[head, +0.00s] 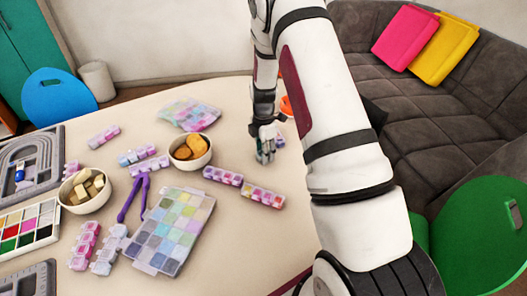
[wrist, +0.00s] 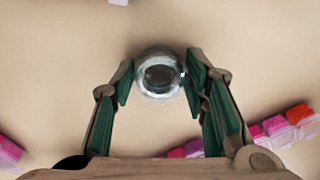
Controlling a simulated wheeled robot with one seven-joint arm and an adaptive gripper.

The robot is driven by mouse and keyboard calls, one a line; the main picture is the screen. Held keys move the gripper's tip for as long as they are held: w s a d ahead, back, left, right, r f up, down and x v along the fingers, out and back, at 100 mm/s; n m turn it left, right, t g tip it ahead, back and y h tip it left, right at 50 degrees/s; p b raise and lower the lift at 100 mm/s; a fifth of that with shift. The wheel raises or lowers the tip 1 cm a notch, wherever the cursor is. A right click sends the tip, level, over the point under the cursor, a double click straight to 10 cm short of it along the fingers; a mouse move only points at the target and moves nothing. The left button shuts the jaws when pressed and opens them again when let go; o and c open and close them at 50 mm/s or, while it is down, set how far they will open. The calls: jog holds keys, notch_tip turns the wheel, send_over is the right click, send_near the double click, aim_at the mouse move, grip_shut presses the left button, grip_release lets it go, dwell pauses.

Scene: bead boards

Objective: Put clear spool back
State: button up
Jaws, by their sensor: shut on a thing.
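The clear spool (wrist: 160,74) is a round, glassy, silvery piece with a dark centre. In the wrist view it sits between the two green-padded fingers of my gripper (wrist: 159,88), which is shut on it. In the head view my gripper (head: 265,150) is at the far right part of the table, just right of the bowl of orange pieces. The spool is too small to make out there. I cannot tell whether it touches the table.
Pink and purple bead boxes (head: 262,195) lie in front of my gripper. A bowl of orange pieces (head: 190,150), a bowl of tan blocks (head: 85,190), a palette of pale squares (head: 173,232) and purple tweezers (head: 132,200) are to the left.

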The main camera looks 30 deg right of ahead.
jog(key=o, duration=1)
jog(key=shift+f, duration=0.1)
jog(key=shift+c, duration=0.2)
notch_tip(320, 180, up, 12)
jog(key=s+a+r+m+t, duration=0.1)
jog(key=s+a+r+m, duration=0.4)
jog(key=r, duration=0.4)
jog(key=s+a+r+m, duration=0.3)
jog(key=s+a+r, duration=0.1)
jog(key=s+r, duration=0.4)
jog(key=s+a+r+m+t, duration=0.1)
jog(key=s+m, duration=0.4)
jog(key=s, duration=0.5)
jog(key=s+a+r+m+t, duration=0.1)
jog(key=s+a+r+m, duration=0.2)
jog(key=s, duration=0.7)
jog(key=a+m, duration=0.2)
jog(key=a, duration=0.1)
jog(key=shift+s, duration=0.15)
